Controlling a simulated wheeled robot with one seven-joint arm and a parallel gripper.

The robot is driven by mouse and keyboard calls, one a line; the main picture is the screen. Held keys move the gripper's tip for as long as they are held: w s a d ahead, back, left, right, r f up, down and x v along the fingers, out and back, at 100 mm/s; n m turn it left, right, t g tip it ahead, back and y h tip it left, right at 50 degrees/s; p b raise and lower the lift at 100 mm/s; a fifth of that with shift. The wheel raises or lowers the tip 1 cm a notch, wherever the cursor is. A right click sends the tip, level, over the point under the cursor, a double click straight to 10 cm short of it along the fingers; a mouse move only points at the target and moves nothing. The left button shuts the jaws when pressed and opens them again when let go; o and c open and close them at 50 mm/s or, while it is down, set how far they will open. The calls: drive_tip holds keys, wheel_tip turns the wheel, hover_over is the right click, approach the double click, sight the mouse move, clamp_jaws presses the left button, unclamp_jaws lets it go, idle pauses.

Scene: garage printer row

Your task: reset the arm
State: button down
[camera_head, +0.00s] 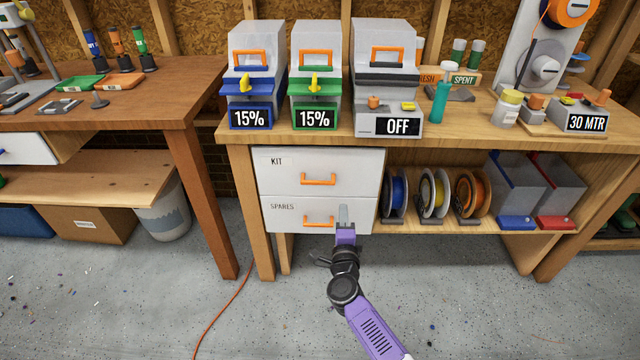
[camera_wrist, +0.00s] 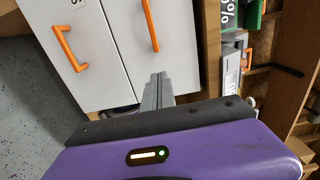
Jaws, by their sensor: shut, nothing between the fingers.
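My gripper (camera_head: 343,214) is on my purple arm in front of the white SPARES drawer (camera_head: 285,221), to the right of that drawer's orange handle (camera_head: 318,221). In the wrist view its grey fingers (camera_wrist: 158,92) are together with nothing between them, pointing toward the white drawer fronts. They look apart from both orange handles; whether the fingertips touch a drawer front I cannot tell. The KIT drawer (camera_head: 282,166) above has its own orange handle (camera_head: 318,180). Both drawers look shut.
Right of the drawers, a shelf holds filament spools (camera_head: 433,192) and grey bins (camera_head: 552,186). A second wooden table (camera_head: 150,110) stands left. An orange cable (camera_head: 222,310) lies on the open grey floor.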

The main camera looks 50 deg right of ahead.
drive_tip(key=shift+a, duration=0.1)
drive_tip(key=a+r+n+t, duration=0.3)
drive_tip(key=r+n, duration=0.2)
drive_tip(key=r, duration=0.1)
drive_tip(key=s+a+r+n+t+y+p, duration=0.1)
drive_tip(key=s+a+r+n+t+y, duration=0.1)
drive_tip(key=s+a+n, duration=0.3)
drive_tip(key=s+a+r+n+t+y+p, duration=0.1)
drive_tip(key=a+r+n+t+y, duration=0.1)
drive_tip(key=a+n+y, duration=0.3)
drive_tip(key=s+a+r+n+g+y+p, duration=0.1)
drive_tip(key=s+a+r+n, duration=0.4)
drive_tip(key=s+a, duration=0.5)
drive_tip(key=s+a+r+n+g+y+p, duration=0.2)
drive_tip(key=s+a+r+n+y+p, duration=0.2)
drive_tip(key=s+a+n, duration=0.4)
drive_tip(key=shift+s+a+r+y, duration=0.7)
drive_tip(key=shift+s+a+y, duration=0.45)
drive_tip(key=shift+s, duration=2.7)
